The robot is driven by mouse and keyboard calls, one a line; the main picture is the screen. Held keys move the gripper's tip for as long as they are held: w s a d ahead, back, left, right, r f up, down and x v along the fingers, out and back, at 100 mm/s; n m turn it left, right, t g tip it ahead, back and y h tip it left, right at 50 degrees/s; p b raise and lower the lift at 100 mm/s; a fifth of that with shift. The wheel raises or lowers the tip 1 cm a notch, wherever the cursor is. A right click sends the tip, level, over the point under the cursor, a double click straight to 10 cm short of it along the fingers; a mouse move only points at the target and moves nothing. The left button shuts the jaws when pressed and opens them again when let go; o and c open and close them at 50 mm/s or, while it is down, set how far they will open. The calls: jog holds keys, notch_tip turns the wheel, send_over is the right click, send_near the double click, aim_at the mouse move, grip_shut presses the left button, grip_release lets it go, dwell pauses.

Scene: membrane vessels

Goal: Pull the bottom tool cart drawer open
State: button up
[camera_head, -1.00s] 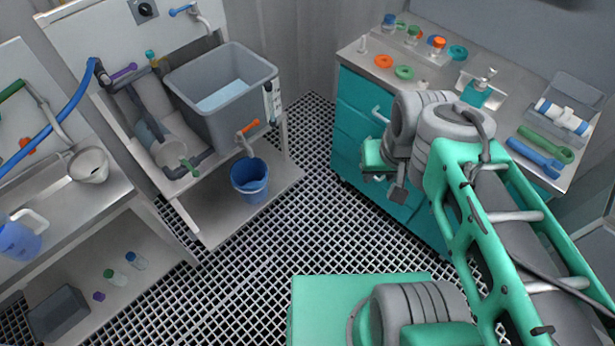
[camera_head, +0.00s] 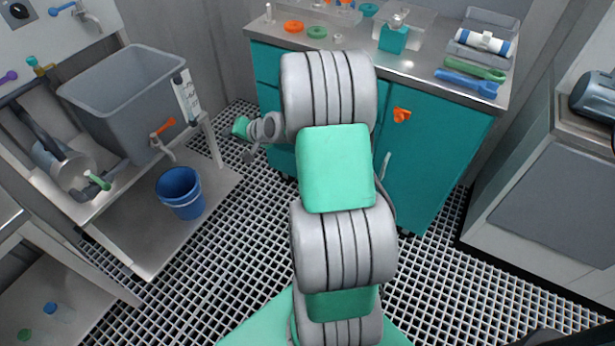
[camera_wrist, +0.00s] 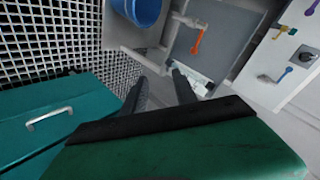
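The teal tool cart (camera_head: 425,150) stands at the back centre in the head view, with drawers on its left and a door on its right. My arm covers much of the drawer side; a low teal strip of the drawer front (camera_head: 283,160) shows beneath my wrist. In the wrist view a teal front (camera_wrist: 80,112) with a pale bar handle (camera_wrist: 48,118) lies at the left; I cannot tell which drawer it is. My gripper (camera_wrist: 158,76) has its two dark fingers apart, with nothing seen between them. It is away from that handle and points towards the sink side.
The grid floor (camera_head: 235,245) between bench and cart is clear. Rings, a dispenser and tools lie on the cart top (camera_head: 430,62). A grey cabinet stands right.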

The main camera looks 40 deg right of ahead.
jog(key=d+f+m+t+h+b, duration=0.2)
jog(key=d+f+m+b, duration=0.2)
jog(key=d+f, duration=0.45)
jog(key=d+f+m+t+h+b, duration=0.15)
jog(key=d+f+m+b, duration=0.35)
jog(key=f, duration=0.6)
jog(key=s+d+f+m+h+b, duration=0.2)
jog(key=s+d+f+m+h, duration=0.5)
jog(key=d, duration=0.5)
jog(key=shift+t+y, duration=0.35)
jog(key=shift+y, duration=0.4)
jog(key=x, duration=0.3)
jog(key=f+b+x, duration=0.1)
jog(key=x, duration=0.2)
jog(key=shift+w+f, duration=0.2)
jog(key=shift+w, duration=0.15)
jog(key=shift+c, duration=0.4)
grip_shut()
